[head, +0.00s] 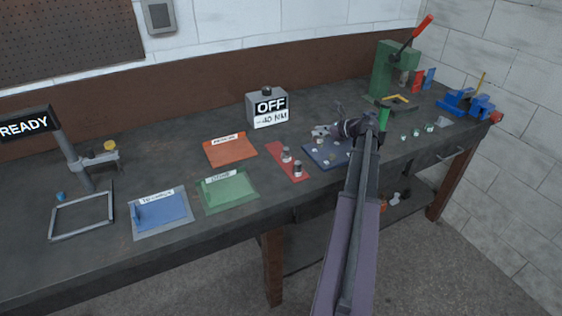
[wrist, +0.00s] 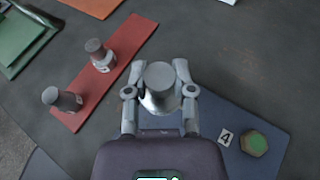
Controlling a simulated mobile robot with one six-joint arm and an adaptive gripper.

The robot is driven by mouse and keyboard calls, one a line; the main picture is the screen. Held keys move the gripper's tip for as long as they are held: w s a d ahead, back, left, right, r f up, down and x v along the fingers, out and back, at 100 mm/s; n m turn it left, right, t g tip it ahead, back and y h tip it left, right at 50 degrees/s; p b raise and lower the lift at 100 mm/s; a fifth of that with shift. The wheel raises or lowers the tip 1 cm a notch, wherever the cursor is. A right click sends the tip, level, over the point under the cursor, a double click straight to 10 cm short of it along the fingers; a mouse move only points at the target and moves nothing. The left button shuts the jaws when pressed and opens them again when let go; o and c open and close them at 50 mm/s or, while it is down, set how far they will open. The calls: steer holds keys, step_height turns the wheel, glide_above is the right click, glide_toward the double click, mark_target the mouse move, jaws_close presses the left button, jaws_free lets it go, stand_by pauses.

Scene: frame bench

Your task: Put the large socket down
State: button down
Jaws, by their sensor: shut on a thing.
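A grey metal cylinder, the large socket (wrist: 160,88), sits between the fingers of my gripper (wrist: 160,69) in the wrist view. My gripper is shut on it, with one finger on each side. In the head view my gripper (head: 322,131) is over the back left part of the blue mat (head: 316,156). In the wrist view the socket appears over the blue mat's (wrist: 275,135) edge, near the gap beside the red mat. I cannot tell its height above the bench. Two smaller sockets (wrist: 95,48) (wrist: 52,96) stand upright on the red mat (wrist: 117,62).
A label with a 4 (wrist: 226,137) and a green-topped hex piece (wrist: 254,143) lie on the blue mat. A grey box reading OFF (head: 267,107) stands behind. Green (head: 228,191) and orange (head: 230,149) mats lie left. A green press (head: 393,68) stands right.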

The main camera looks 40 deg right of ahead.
steer(key=shift+w, duration=0.1)
stand_by(0.3)
steer(key=w+a+r+n+y+p, duration=0.1)
steer(key=w+a+r+p, duration=0.3)
steer(key=w+a, duration=0.6)
steer(key=w, duration=0.3)
steer(key=shift+r, duration=0.2)
steer(key=shift+a+f, duration=0.1)
step_height(320, 180, down, 6)
steer(key=b, duration=0.6)
steer(key=shift+f+b, duration=1.85)
steer(key=shift+f, duration=0.05)
steer(key=shift+f, duration=0.15)
